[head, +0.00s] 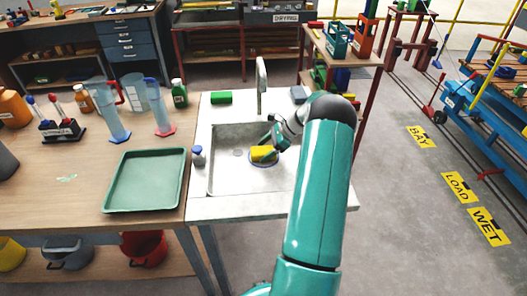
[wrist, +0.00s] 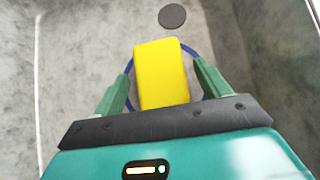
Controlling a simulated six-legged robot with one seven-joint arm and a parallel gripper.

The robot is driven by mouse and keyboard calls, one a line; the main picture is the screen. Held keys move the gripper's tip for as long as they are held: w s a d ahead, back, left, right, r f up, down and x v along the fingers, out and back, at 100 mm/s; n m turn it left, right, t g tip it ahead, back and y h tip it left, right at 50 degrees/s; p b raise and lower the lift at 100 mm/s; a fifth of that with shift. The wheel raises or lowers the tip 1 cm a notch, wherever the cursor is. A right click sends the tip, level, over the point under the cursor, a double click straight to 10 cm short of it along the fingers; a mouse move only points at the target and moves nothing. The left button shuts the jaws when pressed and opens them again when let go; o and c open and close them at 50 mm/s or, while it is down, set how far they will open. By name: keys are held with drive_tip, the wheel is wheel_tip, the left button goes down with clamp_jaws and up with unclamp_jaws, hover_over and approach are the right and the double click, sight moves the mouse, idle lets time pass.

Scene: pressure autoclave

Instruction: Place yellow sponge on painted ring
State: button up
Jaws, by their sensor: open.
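The yellow sponge (head: 263,153) lies in the sink basin in the head view. In the wrist view the sponge (wrist: 161,73) lies over the blue painted ring (wrist: 191,50), whose arc shows on both sides of it. The ring also shows as a thin line around the sponge in the head view (head: 262,164). My gripper (wrist: 163,85) is open, with one green finger on each side of the sponge and a visible gap to each. The near end of the sponge is hidden by the gripper body. In the head view my gripper (head: 277,140) is small and partly hidden by my arm.
The sink basin (head: 225,180) has walls around the gripper and a dark drain (wrist: 172,16) beyond the sponge. A tall faucet (head: 261,85) stands behind. A blue-capped bottle (head: 198,156) stands on the left rim. A green tray (head: 146,181) lies on the table at left.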

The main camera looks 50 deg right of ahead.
drive_tip(key=v, duration=1.1)
drive_tip(key=shift+s+d, duration=0.1)
